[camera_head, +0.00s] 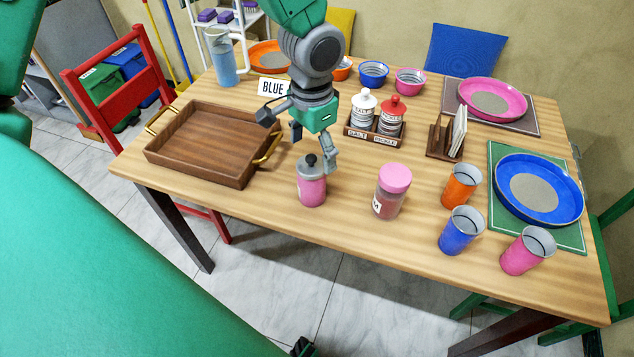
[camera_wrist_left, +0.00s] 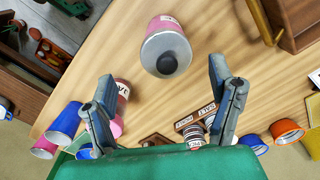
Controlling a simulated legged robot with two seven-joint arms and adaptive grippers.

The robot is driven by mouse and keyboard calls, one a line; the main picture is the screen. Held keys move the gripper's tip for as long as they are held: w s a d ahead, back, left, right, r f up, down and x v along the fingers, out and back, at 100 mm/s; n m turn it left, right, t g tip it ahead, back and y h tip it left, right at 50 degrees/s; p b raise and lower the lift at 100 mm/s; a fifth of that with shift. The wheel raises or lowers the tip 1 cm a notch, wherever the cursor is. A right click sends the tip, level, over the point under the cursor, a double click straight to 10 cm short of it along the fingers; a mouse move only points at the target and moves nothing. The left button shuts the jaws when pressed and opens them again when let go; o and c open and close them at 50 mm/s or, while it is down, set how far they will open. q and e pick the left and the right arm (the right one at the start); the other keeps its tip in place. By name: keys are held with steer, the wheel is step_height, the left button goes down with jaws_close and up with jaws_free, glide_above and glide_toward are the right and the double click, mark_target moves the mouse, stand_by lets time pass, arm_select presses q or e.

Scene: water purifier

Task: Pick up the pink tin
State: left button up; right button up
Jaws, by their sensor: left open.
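The pink tin (camera_head: 312,190) has a grey lid with a black knob and stands upright near the table's front edge. In the left wrist view the pink tin (camera_wrist_left: 168,45) shows from above, lid towards the camera, beyond the fingertips. My left gripper (camera_head: 299,138) points down over the table, just behind and above the tin. Its fingers are spread with nothing between them, and they show to either side in the left wrist view (camera_wrist_left: 164,82).
A jar with a pink lid (camera_head: 391,190) stands right of the tin. A wooden tray (camera_head: 205,150) lies to the left. Salt and pickle shakers in a holder (camera_head: 372,135) stand behind. Orange (camera_head: 461,187), blue (camera_head: 461,231) and pink (camera_head: 527,251) cups stand at the right.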

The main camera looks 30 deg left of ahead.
mark_target(308, 157)
arm_select(q)
step_height(308, 157, down, 3)
steer(key=shift+w+a+r, duration=0.1)
steer(key=shift+w+r, duration=0.05)
steer(key=shift+a+f, duration=0.5)
steer(key=shift+f, duration=0.1)
step_height(308, 157, down, 4)
steer(key=shift+r+b, duration=0.1)
steer(key=shift+b, duration=0.35)
steer(key=shift+d+f, duration=0.35)
steer(key=shift+f, duration=0.05)
steer(key=shift+d+r, duration=0.1)
steer(key=shift+d, duration=0.05)
steer(key=c, duration=1.2)
steer(key=shift+a, duration=0.35)
steer(key=shift+c, duration=1)
